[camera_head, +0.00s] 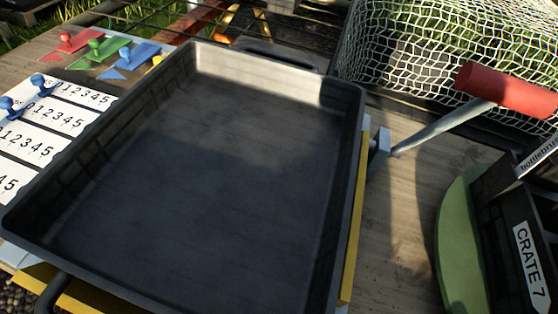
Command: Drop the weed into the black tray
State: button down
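The black tray (205,200) fills the middle of the view, seen from above and slightly tilted in the picture. It is rectangular, with raised walls and a handle at its far end and another at its near end. Its floor looks bare, partly in shadow, and nothing lies in it. I see no weed in this view. My gripper does not show, so I cannot tell what it holds.
A red-handled metal lever (507,90) rises right of the tray. A dark box labelled CRATE 7 (533,268) and a green rounded thing (460,240) stand at lower right. White netting (430,50) is behind. Numbered strips (55,112) and coloured pieces lie left.

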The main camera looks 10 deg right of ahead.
aim_at(241, 162)
jog(key=u, duration=0.1)
jog(key=k, duration=0.35)
jog(key=z, duration=0.45)
jog(key=i, duration=1.35)
jog(key=u, duration=0.4)
